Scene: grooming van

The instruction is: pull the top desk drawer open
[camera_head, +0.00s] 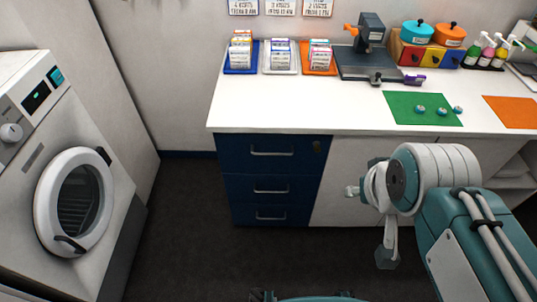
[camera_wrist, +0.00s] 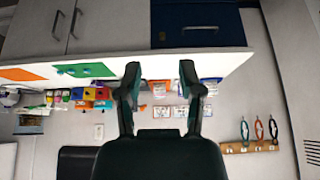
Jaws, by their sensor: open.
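The desk (camera_head: 225,113) has a dark blue stack of three drawers on its left side. The top drawer (camera_head: 236,150) looks shut, its front level with those below. Its silver bar handle (camera_head: 272,153) runs across the front, with a small lock-like mark to its right. In the wrist view, which is upside down, the blue drawer front (camera_wrist: 225,18) and a handle (camera_wrist: 200,28) show at the top. My gripper (camera_wrist: 160,72) is open and empty, its two fingers apart. In the head view my arm is to the right of the drawers, apart from the handle.
A washing machine (camera_head: 85,200) stands at the left. The dark floor (camera_head: 185,235) before the drawers is clear. The desktop bears box trays (camera_head: 279,70), a grey device (camera_head: 370,60), a green mat (camera_head: 400,108) and an orange mat (camera_head: 510,112).

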